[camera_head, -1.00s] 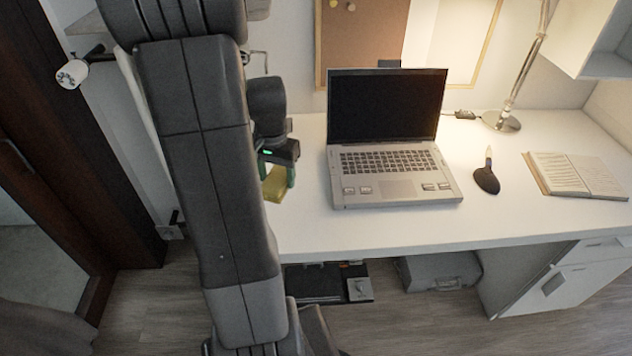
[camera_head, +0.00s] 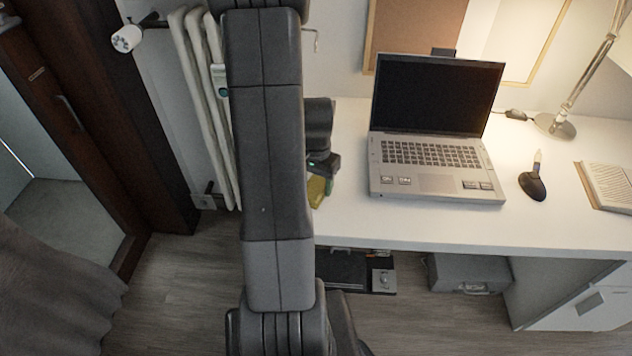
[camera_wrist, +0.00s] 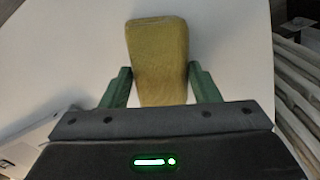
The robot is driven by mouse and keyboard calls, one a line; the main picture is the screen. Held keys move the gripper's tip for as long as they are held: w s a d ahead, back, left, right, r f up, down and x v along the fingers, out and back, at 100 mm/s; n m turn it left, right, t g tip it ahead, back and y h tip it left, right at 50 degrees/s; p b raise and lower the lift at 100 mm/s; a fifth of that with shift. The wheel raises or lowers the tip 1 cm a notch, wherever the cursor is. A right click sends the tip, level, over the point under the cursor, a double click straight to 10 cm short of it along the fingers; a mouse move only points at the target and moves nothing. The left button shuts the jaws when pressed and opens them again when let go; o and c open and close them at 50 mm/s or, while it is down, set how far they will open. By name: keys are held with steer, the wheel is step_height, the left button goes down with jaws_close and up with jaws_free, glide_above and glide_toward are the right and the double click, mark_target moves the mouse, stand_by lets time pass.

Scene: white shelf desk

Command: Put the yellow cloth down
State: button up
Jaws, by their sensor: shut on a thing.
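The yellow cloth (camera_head: 316,191) is a folded, block-like piece at the left end of the white desk (camera_head: 400,223). My gripper (camera_head: 325,185) is shut on it. In the wrist view the cloth (camera_wrist: 158,58) sits between the two green fingers (camera_wrist: 160,88), with its far part sticking out past them over the white desk surface (camera_wrist: 230,60). I cannot tell whether the cloth touches the desk or hangs just above it. My arm hides part of the cloth and the desk's left end in the head view.
An open laptop (camera_head: 430,155) stands right of the gripper. Further right are a dark mouse-like object (camera_head: 532,185), a lamp base (camera_head: 555,125) and an open book (camera_head: 610,186). A white radiator (camera_head: 190,90) stands left of the desk. Some desk front is bare.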

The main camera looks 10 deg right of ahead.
mark_target(316, 184)
steer(key=o, duration=0.9)
step_height(316, 184, up, 12)
steer(key=shift+r+p, duration=0.1)
steer(key=shift+p, duration=0.6)
